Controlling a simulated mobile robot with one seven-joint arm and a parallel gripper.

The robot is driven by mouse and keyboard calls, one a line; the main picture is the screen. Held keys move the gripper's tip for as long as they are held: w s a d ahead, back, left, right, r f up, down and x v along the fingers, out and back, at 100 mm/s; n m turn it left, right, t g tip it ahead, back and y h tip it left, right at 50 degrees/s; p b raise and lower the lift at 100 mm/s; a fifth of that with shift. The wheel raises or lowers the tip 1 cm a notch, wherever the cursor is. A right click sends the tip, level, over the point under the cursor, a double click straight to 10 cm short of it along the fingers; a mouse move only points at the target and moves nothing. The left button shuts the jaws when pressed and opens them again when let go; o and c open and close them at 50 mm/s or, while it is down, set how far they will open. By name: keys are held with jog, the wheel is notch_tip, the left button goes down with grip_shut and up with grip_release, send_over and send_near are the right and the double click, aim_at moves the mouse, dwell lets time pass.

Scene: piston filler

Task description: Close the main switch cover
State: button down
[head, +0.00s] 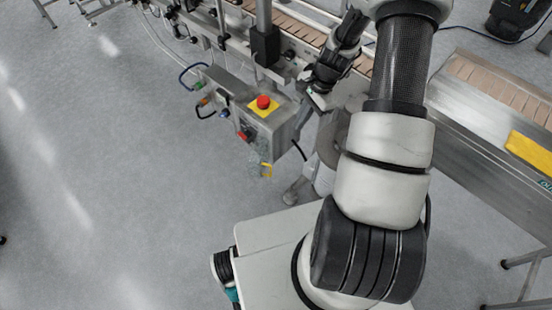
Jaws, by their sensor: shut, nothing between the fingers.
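A grey control box (275,125) sits below the conveyor, left of my arm. A red mushroom button on a yellow plate (264,104) is on its top. A red switch (245,134) is on its front face. My gripper (318,97) is shut and empty, just right of the box's top and apart from the switch. Its fingertips are small and partly unclear.
A conveyor with brown slats (490,90) runs behind and to the right, with a yellow panel (530,152) on its side. Cables and fittings (203,102) stick out left of the box. The grey floor (120,180) at left is clear.

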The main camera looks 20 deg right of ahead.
aim_at(264, 159)
notch_tip(264, 159, down, 12)
jog(key=s+m+y+b, duration=0.1)
jog(key=s+m, duration=0.1)
jog(key=m, duration=0.1)
jog(key=a+f+b, duration=0.1)
jog(key=a+f, duration=0.6)
jog(key=f, duration=0.2)
jog(key=shift+a+b, duration=0.25)
jog(key=shift+b, duration=0.1)
jog(key=shift+w+a+f, duration=0.1)
